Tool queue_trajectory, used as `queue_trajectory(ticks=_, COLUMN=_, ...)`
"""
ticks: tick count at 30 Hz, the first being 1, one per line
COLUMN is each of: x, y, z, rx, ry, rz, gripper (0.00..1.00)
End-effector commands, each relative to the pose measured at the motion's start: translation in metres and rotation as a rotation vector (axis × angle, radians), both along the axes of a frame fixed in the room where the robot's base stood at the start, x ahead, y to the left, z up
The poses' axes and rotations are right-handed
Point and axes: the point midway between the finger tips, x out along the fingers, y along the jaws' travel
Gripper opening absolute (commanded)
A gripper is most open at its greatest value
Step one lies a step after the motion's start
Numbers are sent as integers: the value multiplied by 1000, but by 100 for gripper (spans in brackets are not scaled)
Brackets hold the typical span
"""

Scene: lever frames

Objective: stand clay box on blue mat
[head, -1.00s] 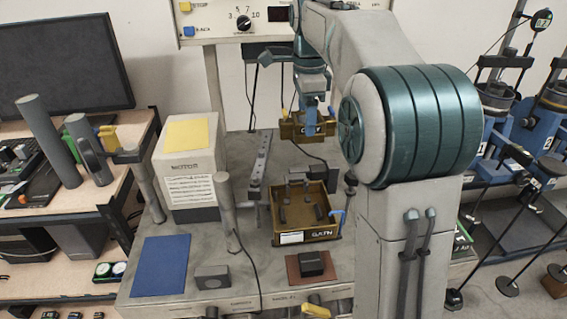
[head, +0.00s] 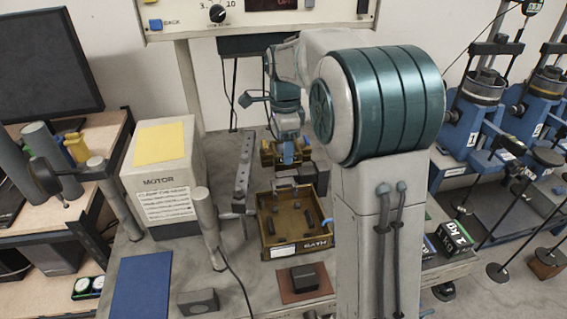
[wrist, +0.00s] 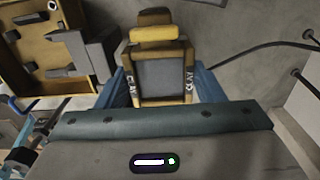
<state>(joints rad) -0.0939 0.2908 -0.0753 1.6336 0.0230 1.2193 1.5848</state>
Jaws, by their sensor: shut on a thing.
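The clay box (wrist: 160,75) is tan, with a grey panel and CLAY lettering on both sides. In the wrist view it sits between the blue fingers of my gripper (wrist: 165,88), which is shut on it. In the head view the clay box (head: 268,152) shows partly behind my gripper (head: 287,152), just beyond the brown tray. I cannot tell whether it touches the bench. The blue mat (head: 141,286) lies bare at the front left of the bench, well left of and nearer than my gripper.
The brown tray (head: 264,233) holds dark pieces. A tall grey post (head: 207,222) and a motor box (head: 165,185) stand between my gripper and the mat's side. A grey block (head: 198,301) and a brown mat (head: 285,292) with a black block (head: 304,277) are at the front.

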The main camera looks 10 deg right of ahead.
Motion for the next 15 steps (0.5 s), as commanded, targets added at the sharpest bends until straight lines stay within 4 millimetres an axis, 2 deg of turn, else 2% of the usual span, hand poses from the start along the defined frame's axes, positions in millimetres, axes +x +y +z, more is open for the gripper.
queue_trajectory(ticks=7, x=0, y=0, z=-18, rx=0, ry=-2, rz=0, gripper=13)
queue_trajectory(ticks=15, x=0, y=0, z=-52, rx=0, ry=-2, rz=0, gripper=13)
